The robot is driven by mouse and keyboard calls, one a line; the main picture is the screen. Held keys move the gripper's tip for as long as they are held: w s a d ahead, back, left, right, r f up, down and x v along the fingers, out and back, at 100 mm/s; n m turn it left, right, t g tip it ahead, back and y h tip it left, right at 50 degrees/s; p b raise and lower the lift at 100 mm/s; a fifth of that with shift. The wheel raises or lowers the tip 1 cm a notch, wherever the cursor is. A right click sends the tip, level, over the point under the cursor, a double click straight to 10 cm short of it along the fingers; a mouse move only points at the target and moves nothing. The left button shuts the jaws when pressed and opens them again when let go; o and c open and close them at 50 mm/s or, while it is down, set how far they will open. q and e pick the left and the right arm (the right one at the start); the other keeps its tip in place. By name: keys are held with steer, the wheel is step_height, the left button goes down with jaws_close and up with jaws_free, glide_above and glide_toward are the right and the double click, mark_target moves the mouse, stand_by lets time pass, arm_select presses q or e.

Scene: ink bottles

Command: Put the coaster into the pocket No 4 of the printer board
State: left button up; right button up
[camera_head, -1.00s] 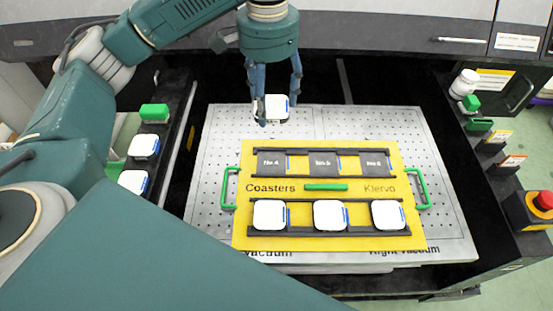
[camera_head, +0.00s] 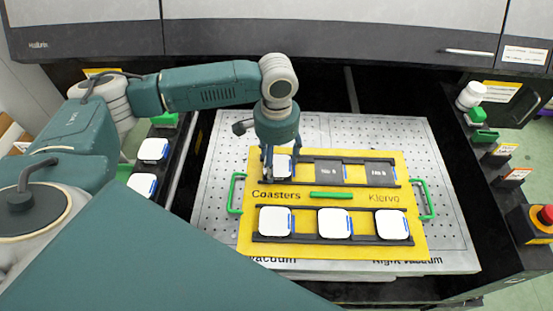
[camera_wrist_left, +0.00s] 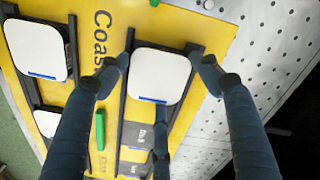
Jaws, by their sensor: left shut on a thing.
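The white coaster (camera_head: 283,166) is at the left end of the top row of the yellow printer board (camera_head: 325,246), over pocket No 4, whose label is hidden. My left gripper (camera_head: 281,170) reaches down from above and is shut on this coaster. In the left wrist view the coaster (camera_wrist_left: 159,74) lies between my spread fingers (camera_wrist_left: 160,75), flat between the two dark rails. Whether it is fully seated I cannot tell. The top row's middle pocket (camera_head: 329,172) and right pocket (camera_head: 379,174) are empty. My right gripper is not in view.
Several white coasters, one of them here (camera_head: 335,223), fill the board's bottom row. More coasters (camera_head: 153,151) stand on the left side shelf. Green handles (camera_head: 236,194) flank the board on the perforated metal plate (camera_head: 214,170). A red button (camera_head: 546,214) is at the right.

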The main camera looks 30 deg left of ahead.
arm_select(q)
steer(key=shift+f, duration=0.2)
steer(key=shift+c, duration=0.2)
steer(key=shift+f, duration=0.1)
steer(key=shift+o, duration=0.2)
steer(key=shift+s+f, duration=0.35)
steer(key=shift+f, duration=0.2)
steer(key=o, duration=1.2)
steer(key=shift+d, duration=0.1)
steer(key=shift+o, duration=0.2)
steer(key=shift+w+f, duration=0.15)
steer(key=shift+w, duration=0.05)
